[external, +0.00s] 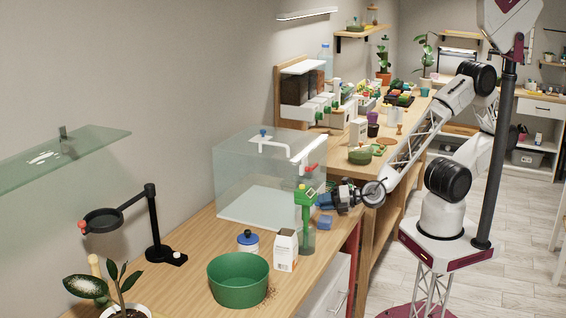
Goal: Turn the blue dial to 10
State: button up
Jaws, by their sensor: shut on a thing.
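A green upright device (305,208) with a clear lower part stands near the front edge of the wooden bench. The blue dial (330,187) appears as a small dark blue patch at the right side of its green head. My gripper (332,194) reaches in from the right at that height and is shut, apparently on the blue dial. The jaws cover most of the dial, and its scale and setting are too small to read.
A glass tank (240,178) stands behind. A blue block-like thing (325,222) is just below my gripper. A white carton (286,251), a blue-lidded jar (248,242) and a green bowl (238,281) stand in front. A black magnifier stand (153,220) is at left.

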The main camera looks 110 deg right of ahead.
aim_at(345, 215)
dwell(0.4)
jog(key=o, duration=0.9)
jog(key=shift+s+a, duration=0.1)
jog(key=shift+v, duration=3.75)
